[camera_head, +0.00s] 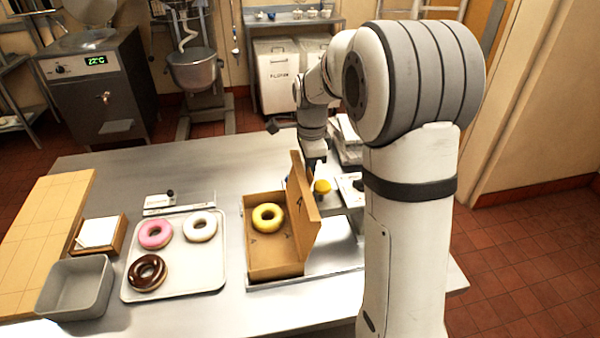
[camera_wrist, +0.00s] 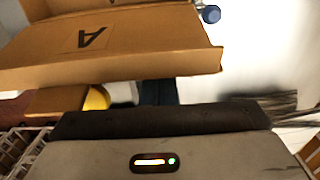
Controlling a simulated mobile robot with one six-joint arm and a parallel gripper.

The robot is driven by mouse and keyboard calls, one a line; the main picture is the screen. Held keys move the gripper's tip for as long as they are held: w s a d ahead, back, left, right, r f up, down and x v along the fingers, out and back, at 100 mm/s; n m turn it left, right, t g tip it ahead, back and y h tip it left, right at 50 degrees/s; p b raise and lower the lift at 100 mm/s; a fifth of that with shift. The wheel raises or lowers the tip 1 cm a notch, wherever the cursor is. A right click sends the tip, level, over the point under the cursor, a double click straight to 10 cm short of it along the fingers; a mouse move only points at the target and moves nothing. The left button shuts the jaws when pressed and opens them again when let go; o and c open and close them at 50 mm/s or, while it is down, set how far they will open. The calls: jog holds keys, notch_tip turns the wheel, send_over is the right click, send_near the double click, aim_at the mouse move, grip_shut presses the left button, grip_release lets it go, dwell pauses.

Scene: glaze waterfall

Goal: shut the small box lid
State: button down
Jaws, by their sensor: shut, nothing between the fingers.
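The small cardboard box (camera_head: 272,266) stands on the steel table with a yellow ring donut (camera_head: 267,217) inside. Its lid (camera_head: 304,212) is open, standing up steeply along the box's right side. In the wrist view, cardboard of the box with a dark "A" mark (camera_wrist: 120,58) fills the upper left. My gripper (camera_head: 314,163) is beyond and to the right of the lid, partly hidden by it in the head view. Its dark fingers (camera_wrist: 158,92) are shut and empty, close to the cardboard edge in the wrist view; I cannot tell whether they touch it.
A tray (camera_head: 214,278) with pink, white and chocolate donuts lies left of the box. A grey bin (camera_head: 75,290), a wooden holder (camera_head: 119,236) and a wooden board (camera_head: 40,235) are farther left. A yellow round thing (camera_head: 322,186) and white stacks (camera_head: 347,140) sit right of the lid.

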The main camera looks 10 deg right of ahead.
jog(key=shift+a, duration=0.1)
jog(key=a, duration=0.9)
jog(key=shift+a, duration=0.2)
dwell(1.2)
dwell(0.5)
notch_tip(320, 180, up, 6)
jog(key=p, duration=0.4)
jog(key=shift+p, duration=0.35)
dwell(0.3)
